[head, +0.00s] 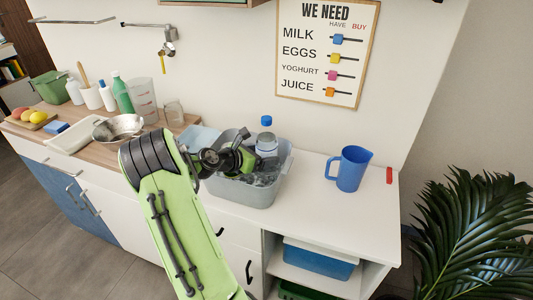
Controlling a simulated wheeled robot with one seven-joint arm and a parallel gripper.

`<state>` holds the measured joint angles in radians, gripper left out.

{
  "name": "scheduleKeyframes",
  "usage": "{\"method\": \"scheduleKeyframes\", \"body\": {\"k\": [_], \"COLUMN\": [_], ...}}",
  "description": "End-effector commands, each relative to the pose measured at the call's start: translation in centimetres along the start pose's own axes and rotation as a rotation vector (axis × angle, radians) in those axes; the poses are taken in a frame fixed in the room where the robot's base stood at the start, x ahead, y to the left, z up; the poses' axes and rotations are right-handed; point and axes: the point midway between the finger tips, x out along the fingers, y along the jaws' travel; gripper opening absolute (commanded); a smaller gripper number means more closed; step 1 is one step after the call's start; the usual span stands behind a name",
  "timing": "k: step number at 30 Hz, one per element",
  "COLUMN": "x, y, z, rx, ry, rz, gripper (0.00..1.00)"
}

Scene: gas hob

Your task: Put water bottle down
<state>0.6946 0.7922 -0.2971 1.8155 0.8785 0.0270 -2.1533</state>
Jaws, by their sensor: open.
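A clear water bottle with a blue cap (266,146) stands roughly upright within the outline of a grey tub (262,194) on the white counter. Its lower part is hidden by the tub's contents and my gripper. My gripper (250,150) is over the tub, just left of the bottle, with its jaws open. I cannot tell whether a finger touches the bottle.
A blue jug (348,169) stands right of the tub, with a small red object (389,175) near the counter's right end. The white counter (310,205) between tub and jug is clear. A metal bowl (122,127), green bottle (122,93) and glass (174,113) are left.

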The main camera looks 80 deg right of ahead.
Motion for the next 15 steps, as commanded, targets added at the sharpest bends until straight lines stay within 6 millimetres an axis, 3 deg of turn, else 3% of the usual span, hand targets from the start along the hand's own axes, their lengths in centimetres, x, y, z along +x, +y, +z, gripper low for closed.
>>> {"method": "scheduleKeyframes", "body": {"k": [3,7,11,15], "x": [-3.7,-7.0,-9.1,-9.8], "y": [0.2,0.1,0.1,-0.1], "z": [0.3,0.3,0.2,0.1], "rx": [-0.004,-0.002,-0.001,-0.001], "ry": [0.0,0.0,0.0,-0.001], "rz": [0.007,0.005,0.003,-0.001], "gripper": [0.86,0.86,0.86,0.86]}}
